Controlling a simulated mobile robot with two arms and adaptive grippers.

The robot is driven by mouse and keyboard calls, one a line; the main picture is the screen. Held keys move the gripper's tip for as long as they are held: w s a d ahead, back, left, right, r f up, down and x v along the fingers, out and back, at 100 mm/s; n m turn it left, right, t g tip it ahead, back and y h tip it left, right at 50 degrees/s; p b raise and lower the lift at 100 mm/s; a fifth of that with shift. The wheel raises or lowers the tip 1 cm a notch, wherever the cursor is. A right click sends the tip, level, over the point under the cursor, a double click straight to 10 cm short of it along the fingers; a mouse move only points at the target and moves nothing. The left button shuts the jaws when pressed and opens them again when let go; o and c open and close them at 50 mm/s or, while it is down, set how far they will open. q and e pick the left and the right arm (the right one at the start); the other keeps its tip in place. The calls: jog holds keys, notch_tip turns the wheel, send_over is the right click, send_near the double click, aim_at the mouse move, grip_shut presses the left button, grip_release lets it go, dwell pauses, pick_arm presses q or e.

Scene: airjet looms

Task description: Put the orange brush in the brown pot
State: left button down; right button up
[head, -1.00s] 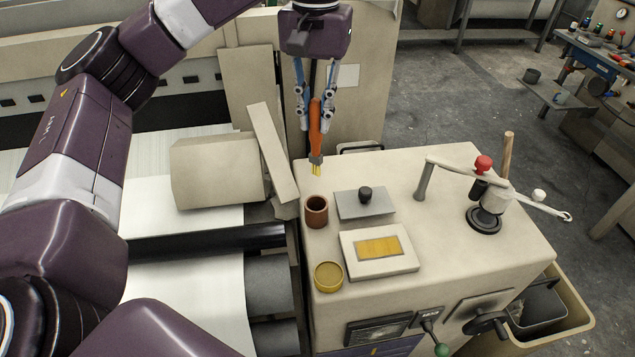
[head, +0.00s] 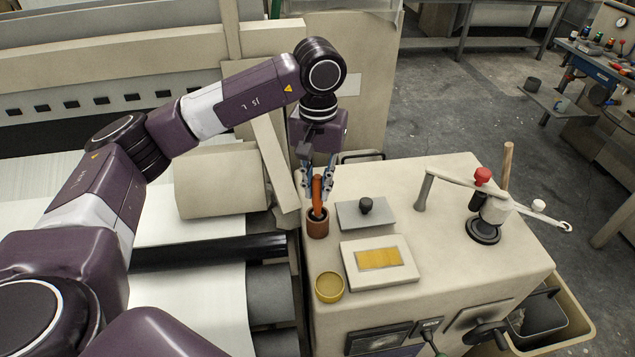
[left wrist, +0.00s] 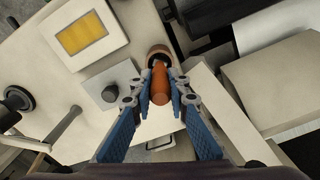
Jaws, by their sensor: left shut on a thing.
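The orange brush (head: 317,192) is upright in my left gripper (head: 317,196), which is shut on its handle. Its lower end is inside the mouth of the brown pot (head: 318,226); the bristles are hidden. The pot stands on the left edge of the beige cabinet top. In the left wrist view, the brush (left wrist: 160,84) lies between the blue fingers of the gripper (left wrist: 159,92), with the pot rim (left wrist: 158,52) just beyond it. My right gripper is not in view.
A grey plate with a black knob (head: 366,206) is right of the pot. A white tray with a yellow pad (head: 352,268) and a yellow round dish (head: 329,287) are nearer. A lever device with a red knob (head: 483,175) stands at right. The loom (head: 220,180) borders the left.

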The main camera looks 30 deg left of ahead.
aim_at(318, 177)
pick_arm(q)
jog(key=shift+f, duration=0.15)
jog(key=shift+f+b, duration=0.15)
jog(key=shift+b, duration=0.15)
jog(key=c, duration=1.8)
grip_release()
jog(key=shift+c, duration=0.2)
jog(key=shift+r+p, duration=0.3)
jog(key=shift+p, duration=0.05)
notch_tip(318, 177, up, 4)
jog(key=shift+w+r+b, duration=0.1)
jog(key=shift+b, duration=1.1)
notch_tip(318, 177, up, 6)
jog(key=shift+r, duration=0.85)
